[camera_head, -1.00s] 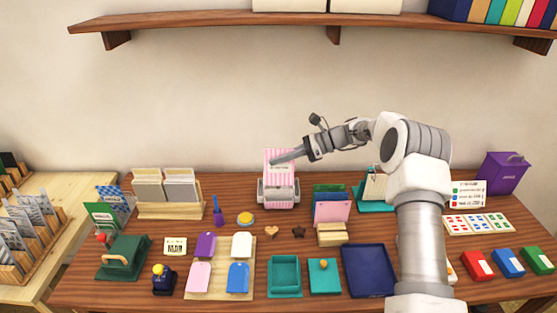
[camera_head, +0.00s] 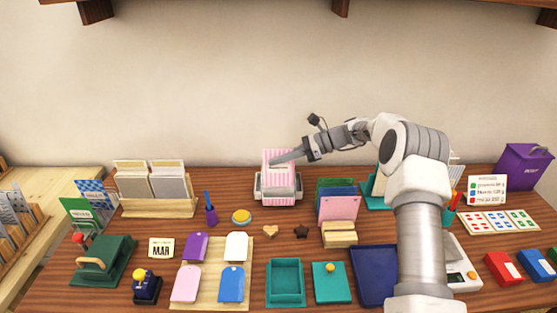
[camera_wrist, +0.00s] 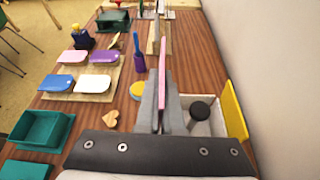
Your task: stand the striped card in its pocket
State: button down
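The card overlaps a whitish holder (camera_head: 259,190). Its lower edge is hidden in the wrist view, and I cannot tell whether it rests inside the holder.
A wooden rack (camera_head: 130,208) of pale cards stands left, beside a purple pen cup (camera_head: 211,216). A coloured card rack (camera_head: 338,207) stands right of the striped card. A yellow-topped round pad (camera_head: 241,217), a wooden heart (camera_head: 270,231) and a dark star (camera_head: 301,231) lie in front.

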aim_at(279, 177)
jog(key=shift+r+p, duration=0.1)
jog(key=shift+p, duration=0.25)
jog(key=shift+f+b, duration=1.15)
jog(key=shift+f, duration=2.3)
jog(key=c, duration=1)
grip_release()
jog(key=shift+r, duration=0.1)
jog(key=shift+r+p, duration=2.25)
jog(key=shift+r, duration=0.7)
